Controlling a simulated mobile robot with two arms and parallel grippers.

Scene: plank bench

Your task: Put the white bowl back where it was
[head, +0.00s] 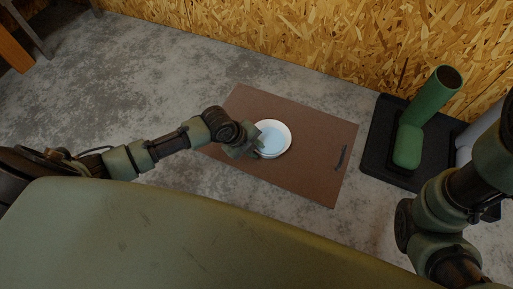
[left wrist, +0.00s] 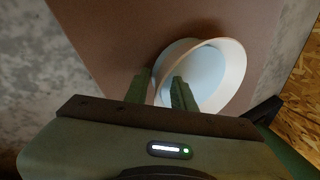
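The white bowl (head: 280,133) is upright on the brown board (head: 310,175), near the board's middle. Its inside looks pale blue. My left gripper (head: 250,148) is at the bowl's left side in the head view. I see no clear contact. My right gripper is not in view; only part of my right arm shows at the right.
A small dark curved object (head: 341,158) lies at the board's right side. Bare grey floor (head: 110,60) is at the left. A chipboard wall (head: 290,35) closes the back.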

